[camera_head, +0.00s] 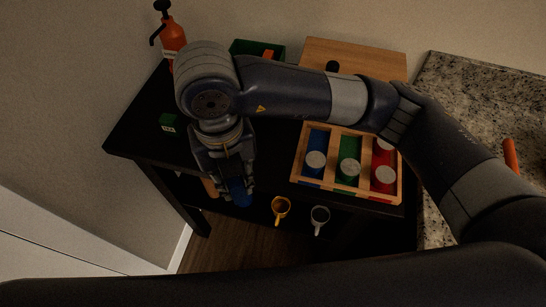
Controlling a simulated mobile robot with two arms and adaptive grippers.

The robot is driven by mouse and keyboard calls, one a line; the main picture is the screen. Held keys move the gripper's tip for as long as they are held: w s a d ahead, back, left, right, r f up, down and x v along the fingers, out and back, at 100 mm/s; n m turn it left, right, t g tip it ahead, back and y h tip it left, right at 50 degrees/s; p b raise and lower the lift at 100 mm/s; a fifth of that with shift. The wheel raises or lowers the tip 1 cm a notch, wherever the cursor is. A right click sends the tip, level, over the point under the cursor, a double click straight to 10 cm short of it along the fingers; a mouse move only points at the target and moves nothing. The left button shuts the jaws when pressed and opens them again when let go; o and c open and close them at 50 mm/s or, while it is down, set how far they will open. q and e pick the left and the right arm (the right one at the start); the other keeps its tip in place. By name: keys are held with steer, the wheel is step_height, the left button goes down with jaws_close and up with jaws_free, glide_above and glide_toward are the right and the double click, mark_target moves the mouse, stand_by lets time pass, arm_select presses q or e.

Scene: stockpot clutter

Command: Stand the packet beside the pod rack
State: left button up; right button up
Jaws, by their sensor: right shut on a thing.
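The pod rack (296,178) is a light wooden tray on the right part of the black table. It has blue, green and red lanes, with pods with pale round tops in them. My right gripper (236,188) points down near the table's front edge, left of the rack and apart from it. It is shut on a blue thing (239,194), mostly hidden by the fingers. I cannot tell for certain that this is the packet. My left gripper is out of view.
An orange bottle (172,37) and wooden board (385,62) are at the back.

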steer(key=shift+s+a+f+m, duration=0.15)
steer(key=shift+s+m, duration=0.35)
steer(key=shift+s+a+f+m, duration=0.15)
steer(key=shift+s+m, duration=0.35)
steer(key=w+d+p, duration=0.1)
steer(key=w+d, duration=0.1)
steer(key=w, duration=0.2)
steer(key=w+d+f+p, duration=0.1)
steer(key=w+d, duration=0.1)
steer(key=w, duration=0.3)
steer(key=w+d+p, duration=0.2)
steer(key=w, duration=0.3)
steer(key=shift+w+d+f, duration=0.15)
steer(key=shift+w+f, duration=0.1)
step_height(320, 180, down, 3)
steer(key=shift+f+p, duration=0.15)
steer(key=shift+p, duration=0.8)
steer(key=shift+f+b, duration=0.35)
steer(key=o, duration=0.9)
steer(key=shift+c, duration=0.2)
steer(key=shift+r, duration=0.1)
